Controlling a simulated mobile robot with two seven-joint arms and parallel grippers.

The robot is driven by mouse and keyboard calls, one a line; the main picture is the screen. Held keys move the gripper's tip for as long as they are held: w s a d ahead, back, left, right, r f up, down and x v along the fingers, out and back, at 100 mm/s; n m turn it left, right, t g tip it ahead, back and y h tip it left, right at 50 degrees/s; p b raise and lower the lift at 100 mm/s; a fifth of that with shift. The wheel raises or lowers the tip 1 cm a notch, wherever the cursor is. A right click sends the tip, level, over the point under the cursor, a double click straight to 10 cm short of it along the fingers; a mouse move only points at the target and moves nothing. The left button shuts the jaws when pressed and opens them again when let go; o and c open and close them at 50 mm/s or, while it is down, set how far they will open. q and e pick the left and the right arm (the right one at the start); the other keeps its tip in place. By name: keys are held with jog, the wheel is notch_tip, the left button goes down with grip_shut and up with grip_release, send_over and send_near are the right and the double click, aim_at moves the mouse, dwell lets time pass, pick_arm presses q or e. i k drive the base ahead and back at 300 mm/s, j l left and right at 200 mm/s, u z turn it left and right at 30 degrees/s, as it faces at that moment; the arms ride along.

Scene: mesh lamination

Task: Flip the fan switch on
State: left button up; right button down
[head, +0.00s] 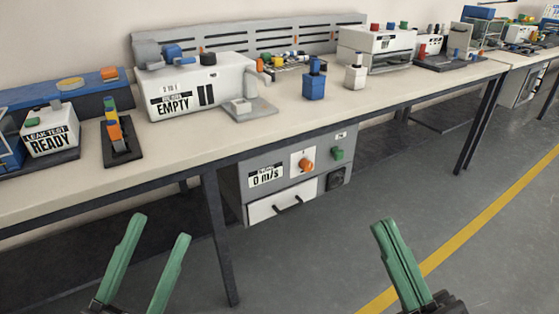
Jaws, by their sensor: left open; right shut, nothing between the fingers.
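A grey control unit (243,184) hangs under the bench, with a display reading "0 m/s" (265,175). The label is too small to read, so I cannot tell for sure which one is the fan switch. My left gripper (161,227) is open and empty, low in front of the bench, left of the unit. My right gripper (381,222) is shut and empty, low and right of the unit. Neither touches anything.
The long bench (200,146) runs across above the unit; its dark leg (220,235) stands left of it. A white drawer (282,200) with a dark handle sits low on the unit. A box marked "EMPTY" (222,76) stands on top. The floor right of the unit is clear.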

aim_at(338, 155)
jog(key=i+l+u, duration=0.65)
jog(key=l+u, duration=0.2)
